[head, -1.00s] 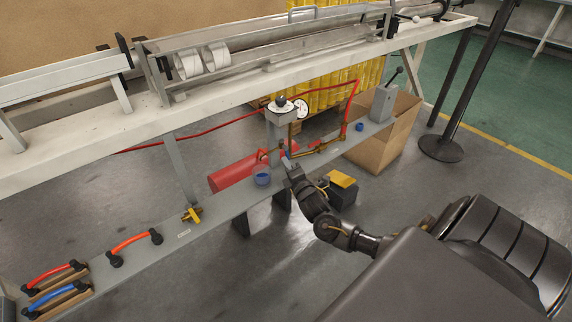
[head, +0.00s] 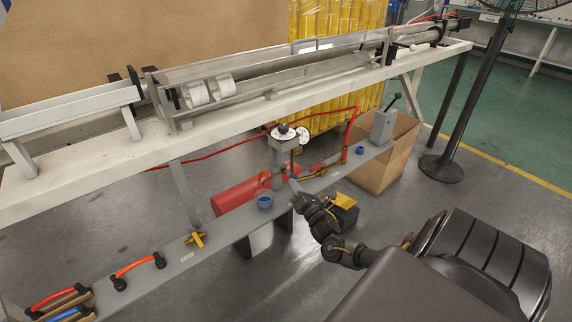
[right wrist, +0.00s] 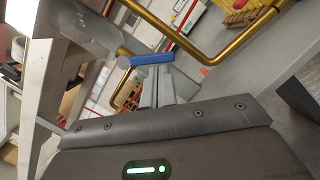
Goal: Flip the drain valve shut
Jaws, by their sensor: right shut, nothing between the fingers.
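My right gripper (head: 292,183) is at the grey lower beam, below the gauge post. Its fingers are shut and empty. In the right wrist view the closed fingertips (right wrist: 156,76) are right at a small blue valve lever (right wrist: 152,58) on a brass pipe, touching or nearly so. The lever lies roughly crosswise in that view. In the head view the lever is small and partly hidden by the gripper. A second valve with a yellow handle (head: 195,239) sits further left on the beam. My left gripper is not in view.
A gauge post (head: 283,150) and brass pipes (head: 320,172) stand close to the gripper. A cardboard box (head: 372,165) is at the right. The floor in front is mostly clear.

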